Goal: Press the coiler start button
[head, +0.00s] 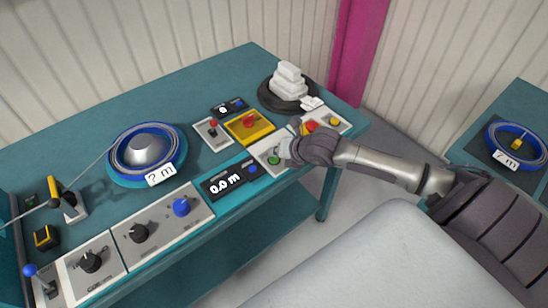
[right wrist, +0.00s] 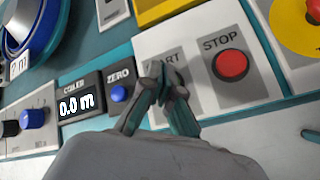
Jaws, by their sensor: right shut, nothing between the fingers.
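The green start button (head: 274,160) shows in the head view on a pale panel at the table's front edge, just left of my right gripper (head: 284,151). In the right wrist view, my right gripper (right wrist: 168,90) is shut and empty, its fingertips over the lower part of the START label (right wrist: 164,60). The fingers hide the start button there, so I cannot tell whether they touch it. The red STOP button (right wrist: 231,65) is just to the right on the same panel. My left gripper is not in view.
Left of the start panel are the coiler display (head: 222,185), reading 0.0 m, and the blue ZERO button (right wrist: 119,93). A blue cable reel (head: 120,160) sits farther left.

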